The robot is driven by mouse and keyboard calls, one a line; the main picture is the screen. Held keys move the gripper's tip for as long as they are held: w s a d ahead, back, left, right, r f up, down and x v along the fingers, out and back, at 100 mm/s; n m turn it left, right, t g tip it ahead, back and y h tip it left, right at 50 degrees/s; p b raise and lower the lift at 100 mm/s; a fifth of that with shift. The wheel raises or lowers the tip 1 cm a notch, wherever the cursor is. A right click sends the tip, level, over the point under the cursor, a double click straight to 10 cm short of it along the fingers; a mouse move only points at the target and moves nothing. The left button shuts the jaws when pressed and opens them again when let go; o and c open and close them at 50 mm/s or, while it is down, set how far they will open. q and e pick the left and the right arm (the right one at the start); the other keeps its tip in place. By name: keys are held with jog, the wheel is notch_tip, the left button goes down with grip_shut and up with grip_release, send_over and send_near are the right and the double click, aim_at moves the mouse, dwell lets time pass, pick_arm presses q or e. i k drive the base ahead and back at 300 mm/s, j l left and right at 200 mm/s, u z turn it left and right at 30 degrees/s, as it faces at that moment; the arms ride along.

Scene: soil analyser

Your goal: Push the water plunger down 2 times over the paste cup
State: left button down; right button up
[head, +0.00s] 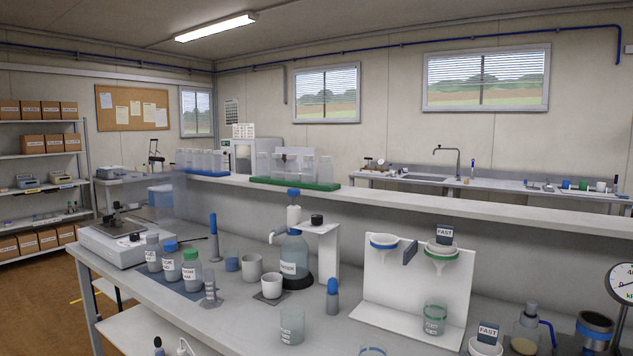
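The water dispenser bottle (294,258) is blue-grey and stands on a dark round base on the bench. Its plunger (293,214) is a white upright column with a blue top (293,192), which looks raised. A spout (277,237) reaches out to the left of the bottle. A white cup (272,287), apparently the paste cup, stands upright on a dark square pad (261,298) below and slightly left of the spout. Its contents cannot be made out. Neither of my grippers is in view.
A second pale cup (251,266) and a blue cup (232,261) stand behind left. A white stand (327,255) with a black knob is right of the bottle. A blue-topped tool (333,298) and a glass beaker (291,325) stand in front. A white funnel rack (373,285) is right.

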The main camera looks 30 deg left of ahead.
aim_at(294, 193)
jog(key=j+z, duration=0.55)
jog(key=z, duration=0.2)
jog(key=k+j+z, duration=0.15)
jog(key=j, duration=0.2)
jog(key=k+j+z, duration=0.2)
jog(key=j, duration=0.2)
jog(key=k+j, duration=0.15)
jog(key=j, duration=0.25)
jog(key=k+j, duration=0.15)
jog(key=j, duration=0.25)
jog(key=k+j+z, duration=0.1)
jog(key=j, duration=0.35)
jog(key=k+j, duration=0.2)
jog(key=j, duration=0.2)
jog(key=k+j+z, duration=0.1)
jog(key=j, duration=0.25)
jog(key=k+j, duration=0.25)
jog(key=j, duration=0.15)
